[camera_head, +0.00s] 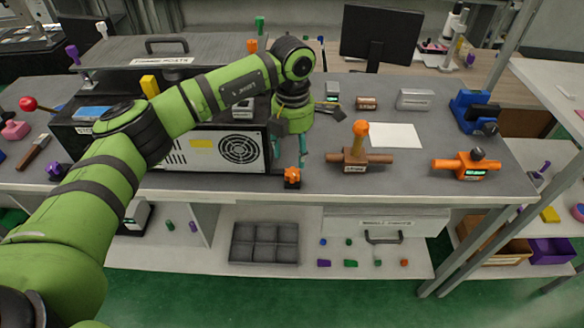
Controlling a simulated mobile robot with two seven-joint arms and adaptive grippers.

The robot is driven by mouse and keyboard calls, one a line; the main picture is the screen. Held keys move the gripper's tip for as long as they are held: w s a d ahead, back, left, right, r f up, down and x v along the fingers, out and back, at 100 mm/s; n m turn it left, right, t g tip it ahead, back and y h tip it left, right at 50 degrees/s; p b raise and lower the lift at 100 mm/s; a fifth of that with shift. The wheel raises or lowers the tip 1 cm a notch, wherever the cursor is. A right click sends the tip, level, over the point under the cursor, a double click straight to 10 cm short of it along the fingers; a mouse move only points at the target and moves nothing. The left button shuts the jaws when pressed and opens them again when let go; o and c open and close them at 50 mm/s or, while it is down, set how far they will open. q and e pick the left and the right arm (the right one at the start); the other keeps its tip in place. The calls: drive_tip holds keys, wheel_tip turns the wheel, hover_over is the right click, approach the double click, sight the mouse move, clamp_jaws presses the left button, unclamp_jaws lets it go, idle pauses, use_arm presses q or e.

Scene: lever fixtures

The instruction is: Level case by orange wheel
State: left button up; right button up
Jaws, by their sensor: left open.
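The case (190,156) is a large dark box with a pale front panel and a round fan grille, on the left half of the bench. The orange wheel (292,173) is a small knob on a dark base at the case's front right corner. My left gripper (288,160) points down just above the wheel. Its teal fingers are open, apart to the left and right of the wheel. I cannot tell whether they touch it. My forearm hides part of the case's top. My right gripper is out of view.
A brown fixture with an orange-topped lever (360,143) stands right of the wheel. An orange valve-like fixture (466,165) and a blue device (474,110) are farther right. A white sheet (395,136) lies between. The bench's front edge is close below the wheel.

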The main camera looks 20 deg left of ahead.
sight(292, 172)
use_arm(q)
drive_tip(key=shift+a+f, duration=0.2)
drive_tip(key=shift+a, duration=0.05)
wheel_tip(292, 172, down, 6)
drive_tip(key=shift+d+r+p, duration=0.1)
drive_tip(key=shift+r+p, duration=0.05)
drive_tip(key=shift+p, duration=0.95)
drive_tip(key=shift+f, duration=0.45)
drive_tip(key=c, duration=1.1)
